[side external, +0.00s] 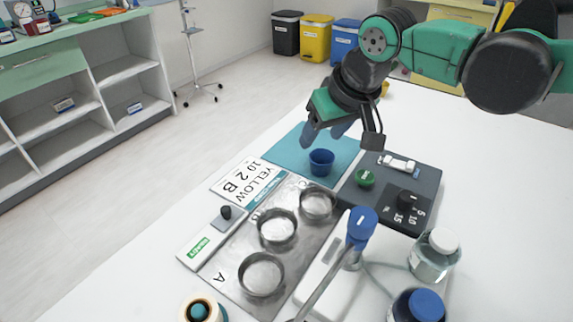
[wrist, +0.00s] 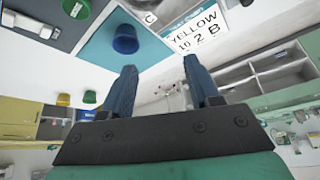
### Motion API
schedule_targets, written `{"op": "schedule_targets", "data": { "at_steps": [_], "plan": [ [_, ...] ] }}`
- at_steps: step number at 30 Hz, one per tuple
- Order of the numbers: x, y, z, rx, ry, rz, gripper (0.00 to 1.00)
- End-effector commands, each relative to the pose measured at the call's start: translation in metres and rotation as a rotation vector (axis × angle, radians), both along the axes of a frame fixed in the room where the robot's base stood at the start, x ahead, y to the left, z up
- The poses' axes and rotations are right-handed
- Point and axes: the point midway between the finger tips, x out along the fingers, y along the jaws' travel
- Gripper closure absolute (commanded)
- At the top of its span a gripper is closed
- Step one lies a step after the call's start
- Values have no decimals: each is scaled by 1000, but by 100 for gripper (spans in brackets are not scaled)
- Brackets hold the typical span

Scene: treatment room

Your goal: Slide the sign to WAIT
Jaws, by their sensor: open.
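The sliding sign (side external: 210,238) is a white bar at the left edge of the metal tray. It shows a green READY label (side external: 199,247) at its near end and a black knob (side external: 226,212) toward its far end. The word WAIT does not show. My gripper (side external: 325,132) is open and empty. It hangs above the teal mat, beyond the sign and to its right, well apart from it. In the wrist view my two blue fingers (wrist: 163,82) are spread with nothing between them. The sign is not visible in that view.
A blue cup (side external: 321,162) stands on the teal mat (side external: 287,150). A printed card (side external: 222,184) lies beyond the sign. The metal tray (side external: 236,261) holds round dishes. A dark panel (side external: 426,184), a blue-topped stand (side external: 362,224) and bottles (side external: 434,256) are on the right.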

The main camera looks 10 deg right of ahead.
Motion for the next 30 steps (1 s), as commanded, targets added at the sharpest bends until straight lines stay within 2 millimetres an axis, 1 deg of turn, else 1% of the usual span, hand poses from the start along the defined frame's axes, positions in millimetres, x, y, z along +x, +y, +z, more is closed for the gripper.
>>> {"op": "schedule_targets", "data": {
  "at_steps": [1, 2, 3, 6, 9, 10, 12, 15, 17, 24, 30],
  "plan": [
    [3, 27, -10, -6, 10, 29, 45],
    [4, 41, -15, -9, 16, 42, 45],
    [4, 60, -24, -13, 23, 57, 45],
    [-1, 99, -44, -26, 39, 89, 45],
    [-8, 126, -61, -35, 48, 111, 45],
    [-10, 131, -65, -36, 51, 115, 45],
    [-13, 141, -71, -40, 54, 122, 45],
    [-15, 147, -78, -42, 56, 126, 45],
    [-13, 149, -83, -42, 56, 126, 45],
    [-1, 152, -112, -42, 55, 124, 45],
    [4, 154, -126, -41, 54, 124, 45]
  ]
}}
